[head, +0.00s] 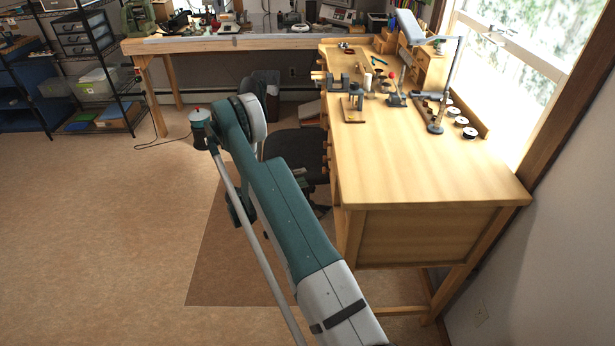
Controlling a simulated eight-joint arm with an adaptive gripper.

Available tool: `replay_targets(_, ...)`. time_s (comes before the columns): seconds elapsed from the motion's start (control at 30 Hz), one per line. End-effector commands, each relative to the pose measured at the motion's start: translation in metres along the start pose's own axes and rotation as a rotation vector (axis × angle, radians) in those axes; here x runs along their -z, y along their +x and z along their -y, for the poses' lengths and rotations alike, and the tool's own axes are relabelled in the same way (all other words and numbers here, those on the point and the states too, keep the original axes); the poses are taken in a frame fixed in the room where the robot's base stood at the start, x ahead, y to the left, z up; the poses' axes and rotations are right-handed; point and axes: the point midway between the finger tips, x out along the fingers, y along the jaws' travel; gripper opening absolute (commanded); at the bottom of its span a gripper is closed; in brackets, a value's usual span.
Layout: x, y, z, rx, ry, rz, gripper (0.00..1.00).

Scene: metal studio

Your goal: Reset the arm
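My arm, in teal and light grey, reaches from the bottom of the head view up to a rounded joint left of the workbench. My gripper does not show, and neither does anything it might hold. The arm's visible part is over the open floor and hides part of the black chair (295,150). A clear gap lies between the arm's upper part and the front edge of the wooden workbench (425,175).
Tools, a desk lamp (447,75) and several spools (461,121) stand on the bench's far half; its near half is bare. Shelving (90,60) is at the far left. The left floor (90,240) is open.

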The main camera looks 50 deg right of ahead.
Motion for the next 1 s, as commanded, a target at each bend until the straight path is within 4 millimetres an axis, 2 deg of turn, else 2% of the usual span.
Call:
replay_targets(0.2, 0.0001, -0.0103, 0.0, 0.0, 0.0, -0.001, 0.35)
replay_targets(0.8, 0.0, -0.0105, -0.0002, 0.0, 0.0, 0.0, 0.35)
replay_targets(1.0, 0.0021, -0.0122, -0.0064, 0.01, -0.001, -0.007, 0.35)
